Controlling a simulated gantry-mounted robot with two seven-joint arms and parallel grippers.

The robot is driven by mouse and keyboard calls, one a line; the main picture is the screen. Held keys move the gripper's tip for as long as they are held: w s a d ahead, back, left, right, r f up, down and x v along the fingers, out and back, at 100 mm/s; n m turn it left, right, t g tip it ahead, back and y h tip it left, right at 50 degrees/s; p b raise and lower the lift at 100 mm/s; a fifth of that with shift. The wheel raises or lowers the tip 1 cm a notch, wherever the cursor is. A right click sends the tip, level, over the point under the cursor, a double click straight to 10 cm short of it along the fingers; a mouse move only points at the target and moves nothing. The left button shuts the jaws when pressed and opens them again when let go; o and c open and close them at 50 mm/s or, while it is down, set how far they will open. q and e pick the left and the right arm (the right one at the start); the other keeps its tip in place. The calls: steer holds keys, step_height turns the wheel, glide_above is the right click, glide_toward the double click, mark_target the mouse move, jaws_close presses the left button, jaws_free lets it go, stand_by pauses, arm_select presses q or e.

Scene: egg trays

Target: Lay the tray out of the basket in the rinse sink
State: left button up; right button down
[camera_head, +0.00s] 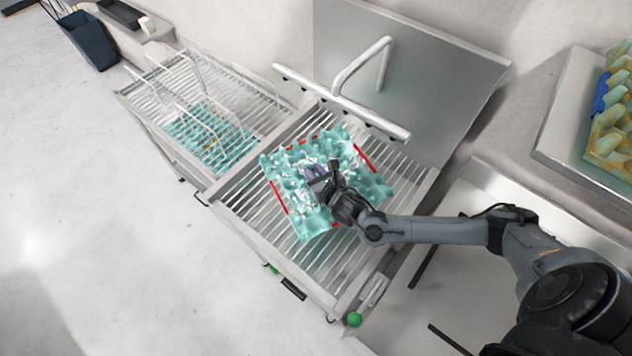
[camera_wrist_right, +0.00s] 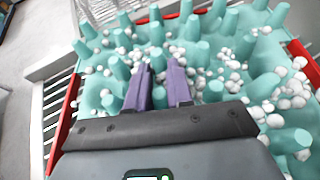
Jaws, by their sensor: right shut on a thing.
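A teal egg tray (camera_head: 313,222) with rows of pegs and many small white bits lies over the barred sink (camera_head: 340,268) below the faucet. My right gripper (camera_head: 318,180) reaches in from the right above the tray's middle. In the right wrist view its purple fingers (camera_wrist_right: 160,88) are shut on the tray (camera_wrist_right: 205,92) among the pegs. My left gripper is out of view.
Left of the sink is a wire basket (camera_head: 150,88) with white hoops and teal material (camera_head: 205,150) inside. A faucet pipe (camera_head: 385,62) rises behind the sink. Yellow and teal trays (camera_head: 610,145) stand on a metal table at right. A dark bin (camera_head: 88,42) stands at upper left.

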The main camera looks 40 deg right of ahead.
steer(key=shift+f+b, duration=0.3)
steer(key=shift+f, duration=1.9)
steer(key=c, duration=1)
jaws_free()
